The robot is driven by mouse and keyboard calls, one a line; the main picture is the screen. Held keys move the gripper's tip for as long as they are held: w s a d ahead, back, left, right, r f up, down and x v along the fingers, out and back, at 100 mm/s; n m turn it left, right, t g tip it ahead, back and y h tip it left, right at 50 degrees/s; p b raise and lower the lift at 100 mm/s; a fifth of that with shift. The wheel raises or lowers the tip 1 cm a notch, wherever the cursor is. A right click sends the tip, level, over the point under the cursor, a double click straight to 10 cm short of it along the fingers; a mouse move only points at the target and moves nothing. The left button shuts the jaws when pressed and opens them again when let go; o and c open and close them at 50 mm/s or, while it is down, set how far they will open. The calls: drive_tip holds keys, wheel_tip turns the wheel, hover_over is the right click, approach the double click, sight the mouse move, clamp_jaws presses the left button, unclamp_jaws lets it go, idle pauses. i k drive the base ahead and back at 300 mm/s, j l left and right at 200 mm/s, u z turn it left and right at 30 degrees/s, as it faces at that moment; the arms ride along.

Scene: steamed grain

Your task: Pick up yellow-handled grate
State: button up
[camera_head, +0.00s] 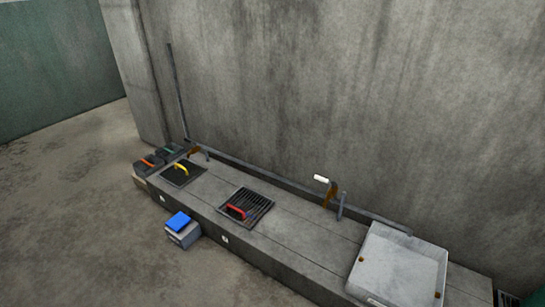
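The yellow-handled grate (183,176) is a dark square piece near the left end of a long low concrete bench (290,249). Its curved yellow handle (181,168) stands up from its top. It appears to lie flat in or on the bench top; I cannot tell which. My gripper is not in view.
A grate with a red handle (251,207) lies farther right on the bench. A white tray (399,264) is at the right end. Dark boxes with orange (149,163) and green (168,150) handles stand at the left. A blue-topped box (182,230) stands before the bench. Floor at left is clear.

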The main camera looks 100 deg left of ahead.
sight(176, 166)
drive_tip(key=u, duration=3.6)
drive_tip(key=z, duration=0.25)
drive_tip(key=i+j+z, duration=0.45)
drive_tip(key=j+z, duration=0.25)
drive_tip(key=i+j, duration=0.15)
drive_tip(key=j, duration=0.25)
drive_tip(key=i+j+z, duration=0.1)
drive_tip(key=j, duration=0.3)
drive_tip(key=i+j+z, duration=0.1)
drive_tip(key=i+j, duration=0.15)
drive_tip(key=j, duration=0.15)
drive_tip(key=i+j, duration=0.15)
drive_tip(key=j, duration=0.25)
drive_tip(key=i+j+z, duration=0.1)
drive_tip(key=j, duration=0.3)
drive_tip(key=i+j, duration=0.15)
drive_tip(key=j, duration=0.3)
drive_tip(key=i+j, duration=0.15)
drive_tip(key=j, duration=0.15)
drive_tip(key=i+j, duration=0.15)
drive_tip(key=j, duration=0.2)
drive_tip(key=i+j, duration=0.1)
drive_tip(key=j, duration=0.2)
drive_tip(key=i+j, duration=0.15)
drive_tip(key=j, duration=0.2)
drive_tip(key=z, duration=0.05)
